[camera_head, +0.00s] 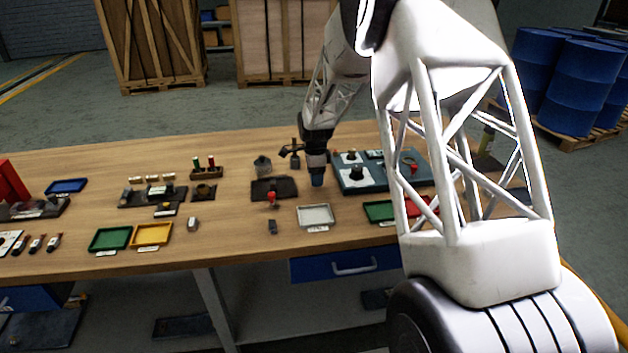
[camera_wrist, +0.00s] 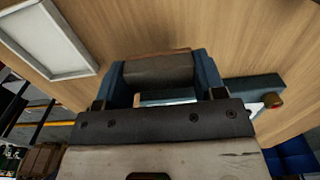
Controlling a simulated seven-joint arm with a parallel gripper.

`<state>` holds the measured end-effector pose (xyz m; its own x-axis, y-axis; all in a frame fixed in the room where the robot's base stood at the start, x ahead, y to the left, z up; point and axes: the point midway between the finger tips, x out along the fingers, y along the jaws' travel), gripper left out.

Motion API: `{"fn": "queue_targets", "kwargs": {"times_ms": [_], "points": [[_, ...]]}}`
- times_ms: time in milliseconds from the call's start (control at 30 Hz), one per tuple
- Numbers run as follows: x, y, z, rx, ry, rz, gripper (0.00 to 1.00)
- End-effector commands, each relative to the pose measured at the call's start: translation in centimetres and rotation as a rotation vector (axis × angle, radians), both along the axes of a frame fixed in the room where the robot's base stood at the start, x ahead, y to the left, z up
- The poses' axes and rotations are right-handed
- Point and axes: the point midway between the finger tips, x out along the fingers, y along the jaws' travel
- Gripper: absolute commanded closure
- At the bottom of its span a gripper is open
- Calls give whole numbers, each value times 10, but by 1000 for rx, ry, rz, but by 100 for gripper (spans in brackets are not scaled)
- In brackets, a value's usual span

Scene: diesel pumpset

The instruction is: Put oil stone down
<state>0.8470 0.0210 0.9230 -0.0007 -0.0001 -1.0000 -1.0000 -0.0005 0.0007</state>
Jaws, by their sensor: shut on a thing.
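The oil stone (camera_wrist: 158,74) is a dark grey block with a brown edge, held between the blue fingers of my gripper (camera_wrist: 158,78) in the wrist view. My gripper is shut on it. In the head view my gripper (camera_head: 317,178) points down over the wooden table (camera_head: 240,232), between a dark plate and a teal board. The stone cannot be made out there. The gap between stone and tabletop is hard to judge.
A pale grey tray (camera_head: 316,215) lies in front of my gripper. A teal board (camera_head: 345,186) with parts is close on the right. A dark plate (camera_head: 288,187) is on the left. Green (camera_head: 110,239) and yellow (camera_head: 151,234) trays lie further left. Bare wood shows between them.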

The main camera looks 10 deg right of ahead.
Motion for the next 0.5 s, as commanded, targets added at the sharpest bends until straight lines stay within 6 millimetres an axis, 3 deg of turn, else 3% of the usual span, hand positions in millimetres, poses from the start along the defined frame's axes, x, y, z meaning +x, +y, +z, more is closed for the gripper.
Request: {"fn": "queue_targets", "kwargs": {"times_ms": [500], "points": [[7, 0, 0, 0, -1, 0, 66]]}}
